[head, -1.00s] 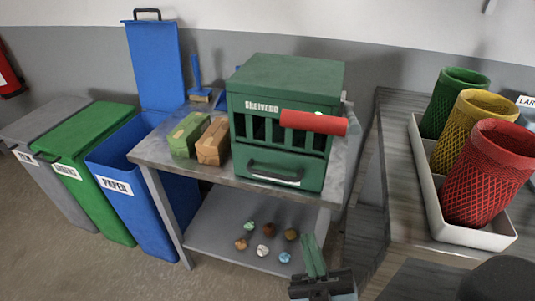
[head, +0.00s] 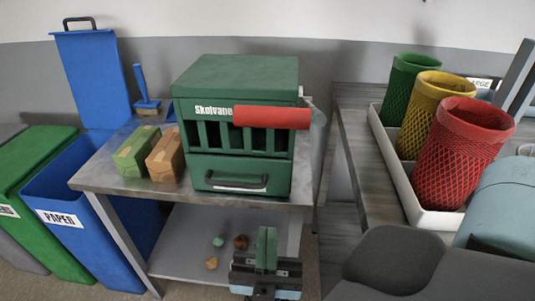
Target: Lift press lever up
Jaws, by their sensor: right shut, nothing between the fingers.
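The green press (head: 240,120) stands on the metal table in the head view, with a slatted front and a drawer with a black handle below. Its lever has a red grip (head: 272,117) lying level across the front at the right, at about the height of the slats' top. My right gripper (head: 267,232) is low in front of the table, below the drawer and apart from the lever. Its green fingers are together, pointing up, with nothing between them. My left gripper is not in view.
A green block (head: 136,147) and a brown block (head: 166,153) lie left of the press. An open blue paper bin (head: 75,205) stands at the left. A white tray (head: 425,216) with green, yellow and red mesh baskets is on the right bench. Small lumps lie on the lower shelf.

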